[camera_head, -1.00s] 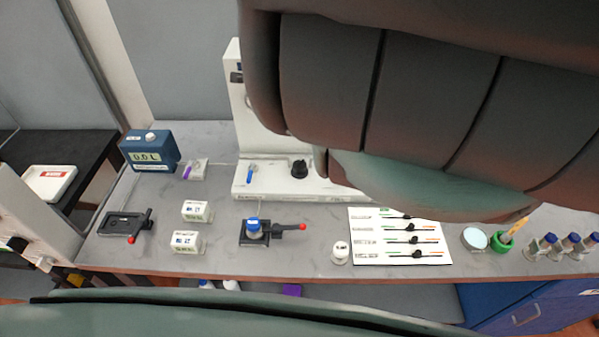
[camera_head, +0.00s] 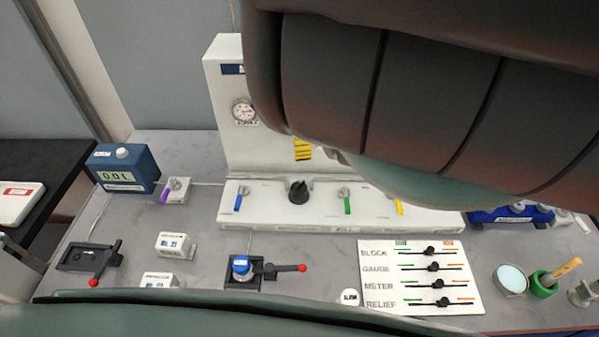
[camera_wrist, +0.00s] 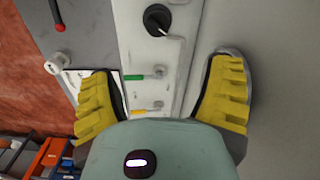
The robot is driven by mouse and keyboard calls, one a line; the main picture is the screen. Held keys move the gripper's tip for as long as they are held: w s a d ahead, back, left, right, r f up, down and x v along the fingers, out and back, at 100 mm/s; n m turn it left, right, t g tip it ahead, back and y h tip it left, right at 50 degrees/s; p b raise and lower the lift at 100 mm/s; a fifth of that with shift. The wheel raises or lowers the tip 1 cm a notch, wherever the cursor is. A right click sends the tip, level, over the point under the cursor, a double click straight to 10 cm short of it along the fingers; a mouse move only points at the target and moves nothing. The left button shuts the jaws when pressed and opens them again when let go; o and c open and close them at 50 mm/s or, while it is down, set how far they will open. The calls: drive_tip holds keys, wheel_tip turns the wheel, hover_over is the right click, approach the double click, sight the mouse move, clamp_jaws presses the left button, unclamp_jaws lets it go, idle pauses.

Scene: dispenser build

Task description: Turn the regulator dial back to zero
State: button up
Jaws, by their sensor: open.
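The regulator dial is a black knob (camera_head: 298,191) on the white bench unit (camera_head: 262,207), between a blue and a green lever. In the wrist view the black knob (camera_wrist: 158,19) is near the top, with a pale mark on its face. My gripper (camera_wrist: 163,80) is open, its yellow ribbed fingers spread wide and nothing between them but the white unit below. The dial lies beyond the fingertips, apart from them. A round gauge (camera_head: 244,111) is on the unit's upright panel; its reading is too small to tell. My arm covers the upper right of the head view.
A green lever (camera_head: 347,201), a yellow lever (camera_head: 399,207) and a blue lever (camera_head: 239,199) flank the dial. In front are a red-tipped black lever (camera_head: 287,268) and a white slider board (camera_head: 420,278). A blue digital meter (camera_head: 123,168) stands at left.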

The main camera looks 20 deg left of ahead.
drive_tip(key=f, duration=0.1)
drive_tip(key=b, duration=0.3)
hover_over(298, 184)
wheel_tip(298, 184, down, 8)
drive_tip(key=shift+s+d+r, duration=0.1)
drive_tip(key=shift+f+p, duration=0.5)
drive_tip(key=shift+f, duration=3.05)
drive_tip(key=shift+o, duration=0.2)
drive_tip(key=c, duration=1.3)
